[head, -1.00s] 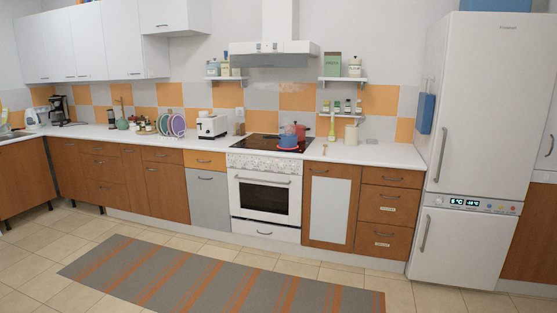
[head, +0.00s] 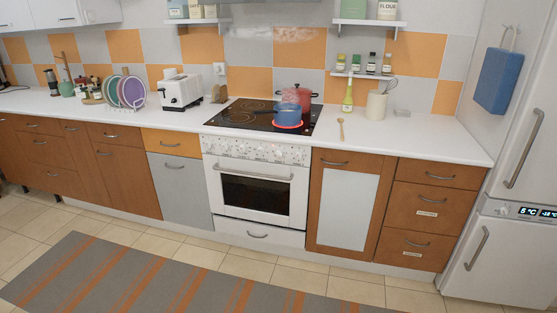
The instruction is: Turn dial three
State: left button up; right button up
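The white stove (head: 256,197) stands in the middle of the head view. Its control panel (head: 256,151) runs along the front edge, above the oven door, with several small dials on it. The dials are too small to tell apart or to read their settings. On the black cooktop (head: 245,114), a blue pot (head: 287,115) sits on a glowing red burner, with faint steam above it. A red pot (head: 305,98) stands behind it. Neither of my grippers is in view.
A toaster (head: 181,93) and a dish rack with plates (head: 126,92) stand left of the cooktop. A wooden spoon (head: 340,130) and a utensil crock (head: 377,104) are on the right counter. The tiled floor before the stove is clear apart from a striped rug (head: 150,283).

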aim_at(280, 152)
jog(key=i+j, duration=0.75)
jog(key=j, duration=0.15)
